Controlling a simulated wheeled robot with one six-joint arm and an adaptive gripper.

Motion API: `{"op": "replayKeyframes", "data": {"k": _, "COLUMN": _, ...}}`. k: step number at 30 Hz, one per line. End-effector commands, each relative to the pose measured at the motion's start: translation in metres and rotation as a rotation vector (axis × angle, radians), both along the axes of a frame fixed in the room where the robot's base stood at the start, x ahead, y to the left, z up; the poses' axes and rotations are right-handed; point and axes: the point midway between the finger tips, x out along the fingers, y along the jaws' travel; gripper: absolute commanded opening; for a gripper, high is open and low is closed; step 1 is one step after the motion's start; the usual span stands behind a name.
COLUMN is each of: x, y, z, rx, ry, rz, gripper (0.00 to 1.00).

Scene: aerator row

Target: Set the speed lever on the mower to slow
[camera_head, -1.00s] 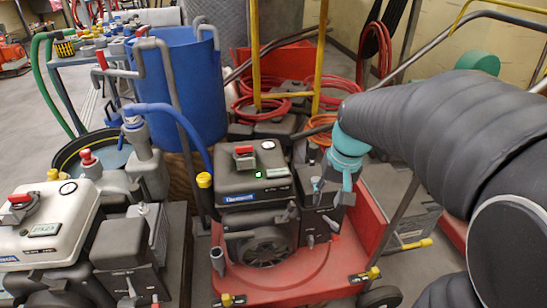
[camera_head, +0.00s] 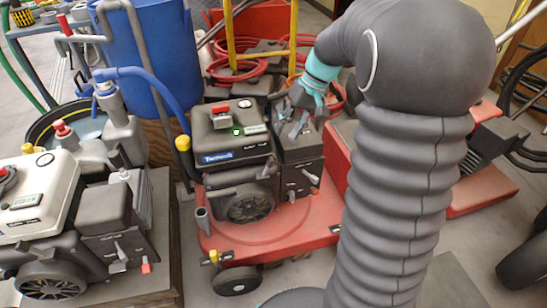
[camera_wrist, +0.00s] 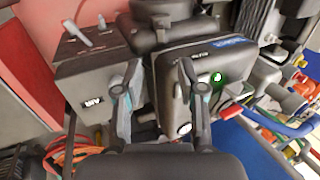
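The mower has a red deck (camera_head: 310,228) and a dark engine (camera_head: 232,140) with a lit green light. A dark box (camera_head: 298,160) on the engine's right side carries small grey levers (camera_head: 311,177), which also show in the wrist view (camera_wrist: 76,34). I cannot tell which is the speed lever, nor its setting. My gripper (camera_head: 298,128) is above the dark box. In the wrist view (camera_wrist: 156,80) its two fingers are apart with nothing held between them. One finger overlaps the box, the other the engine housing; contact is unclear.
A white-topped machine (camera_head: 42,190) stands at the left. A blue barrel (camera_head: 150,75) with a blue hose stands behind the mower. Red hose coils (camera_head: 235,70) and a yellow frame (camera_head: 294,30) are at the back. Another red machine (camera_head: 480,190) is at the right.

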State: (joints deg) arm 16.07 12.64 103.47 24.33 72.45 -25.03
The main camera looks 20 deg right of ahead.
Motion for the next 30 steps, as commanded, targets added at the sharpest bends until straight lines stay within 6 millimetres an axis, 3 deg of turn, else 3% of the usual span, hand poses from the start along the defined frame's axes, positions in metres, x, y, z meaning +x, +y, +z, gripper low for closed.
{"op": "replayKeyframes", "data": {"k": 9, "x": 0.0, "y": 0.027, "z": -0.057, "rx": 0.0, "ry": 0.003, "rz": 0.005, "gripper": 0.4}}
{"op": "replayKeyframes", "data": {"k": 15, "x": 0.0, "y": 0.039, "z": -0.083, "rx": -0.001, "ry": 0.003, "rz": 0.006, "gripper": 0.4}}
{"op": "replayKeyframes", "data": {"k": 21, "x": 0.0, "y": 0.044, "z": -0.094, "rx": -0.001, "ry": 0.001, "rz": 0.004, "gripper": 0.4}}
{"op": "replayKeyframes", "data": {"k": 30, "x": 0.0, "y": 0.045, "z": -0.096, "rx": -0.001, "ry": -0.001, "rz": 0.004, "gripper": 0.4}}
